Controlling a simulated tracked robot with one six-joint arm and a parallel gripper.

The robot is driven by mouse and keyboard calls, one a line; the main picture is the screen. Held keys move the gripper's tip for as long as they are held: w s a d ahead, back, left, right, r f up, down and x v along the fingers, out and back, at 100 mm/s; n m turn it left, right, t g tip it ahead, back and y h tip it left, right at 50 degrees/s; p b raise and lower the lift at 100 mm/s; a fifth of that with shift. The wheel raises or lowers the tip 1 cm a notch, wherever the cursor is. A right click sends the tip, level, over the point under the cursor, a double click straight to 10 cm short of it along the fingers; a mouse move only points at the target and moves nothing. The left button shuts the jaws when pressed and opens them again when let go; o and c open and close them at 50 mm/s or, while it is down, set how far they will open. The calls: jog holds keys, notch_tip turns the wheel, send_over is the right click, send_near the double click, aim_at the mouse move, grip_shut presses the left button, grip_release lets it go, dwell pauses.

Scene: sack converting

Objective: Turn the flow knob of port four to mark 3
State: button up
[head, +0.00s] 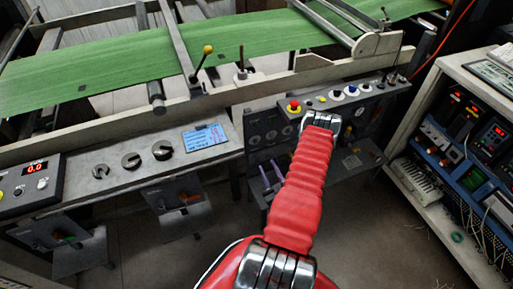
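My red-sleeved arm reaches up from the bottom of the head view to a grey control panel (352,100). Its metal end, with my gripper (321,121), is in front of the panel's face; the fingers cannot be made out, nor whether they touch anything. Small dark round knobs (270,136) show on the panel's dark front, left of my gripper. Port numbers and marks are too small to read, so I cannot tell which knob is port four's or where it points. My arm hides part of the panel front.
A red button (293,106) and white and blue buttons (351,90) line the panel's top. A green web (150,72) runs behind. A bench with a blue-screened display (205,137) is left; an equipment rack (468,150) stands close right. Purple handles (271,184) stick out below the panel.

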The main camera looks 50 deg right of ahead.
aim_at(256, 143)
jog(key=shift+w, duration=0.1)
jog(key=x, duration=1.3)
jog(key=shift+w+d, duration=0.15)
jog(key=shift+w, duration=0.15)
grip_shut()
